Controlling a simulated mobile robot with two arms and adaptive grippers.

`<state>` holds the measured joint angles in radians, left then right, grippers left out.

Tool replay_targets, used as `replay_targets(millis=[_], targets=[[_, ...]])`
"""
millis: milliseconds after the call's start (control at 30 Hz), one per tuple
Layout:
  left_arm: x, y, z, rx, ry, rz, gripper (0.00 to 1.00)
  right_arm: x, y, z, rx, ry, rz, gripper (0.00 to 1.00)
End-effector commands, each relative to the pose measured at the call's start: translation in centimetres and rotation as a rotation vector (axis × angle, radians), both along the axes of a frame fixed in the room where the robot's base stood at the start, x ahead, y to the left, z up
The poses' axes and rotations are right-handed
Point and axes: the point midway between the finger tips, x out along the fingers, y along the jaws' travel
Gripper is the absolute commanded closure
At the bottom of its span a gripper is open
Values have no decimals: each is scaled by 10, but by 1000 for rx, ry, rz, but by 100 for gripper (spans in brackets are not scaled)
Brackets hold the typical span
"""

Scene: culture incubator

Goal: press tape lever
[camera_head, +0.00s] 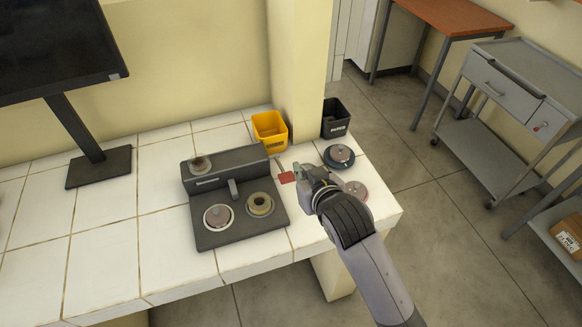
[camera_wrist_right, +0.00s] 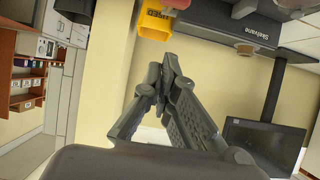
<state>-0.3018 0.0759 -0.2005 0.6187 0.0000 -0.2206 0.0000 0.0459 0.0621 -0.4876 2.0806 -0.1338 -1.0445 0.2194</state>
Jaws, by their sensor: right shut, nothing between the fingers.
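The tape machine (camera_head: 240,224) is a dark grey device on the white tiled bench, with a raised back block and a flat front. A small grey lever (camera_head: 233,188) sticks out from the front of the back block. My right gripper (camera_head: 297,174) is to the right of the machine, apart from the lever. In the right wrist view its fingers (camera_wrist_right: 166,68) are together with nothing between them. The machine also shows there upside down (camera_wrist_right: 225,30). My left gripper is out of view.
A yellow bin (camera_head: 270,131) and a black bin (camera_head: 335,118) stand at the bench's back edge. A dark round item (camera_head: 339,155) and a pinkish one (camera_head: 356,190) lie near my right gripper. A monitor (camera_head: 60,45) stands at left. The front left tiles are clear.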

Motion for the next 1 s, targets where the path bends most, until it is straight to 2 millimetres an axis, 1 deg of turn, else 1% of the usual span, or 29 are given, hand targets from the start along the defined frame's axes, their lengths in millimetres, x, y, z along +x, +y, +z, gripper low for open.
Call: replay_targets(millis=[33, 100, 367, 533, 667, 1000], targets=[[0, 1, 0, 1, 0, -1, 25, 1, 2, 5, 4, -9, 3, 100], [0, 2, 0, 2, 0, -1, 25, 1, 3, 7, 6, -15, 4, 100], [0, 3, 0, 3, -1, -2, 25, 2, 3, 7, 6, -14, 4, 100], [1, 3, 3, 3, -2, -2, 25, 9, 5, 4, 5, -14, 3, 100], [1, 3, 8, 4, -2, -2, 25, 23, 10, -4, 4, -12, 4, 100], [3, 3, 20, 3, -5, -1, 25, 70, 25, -30, 4, -12, 4, 100]])
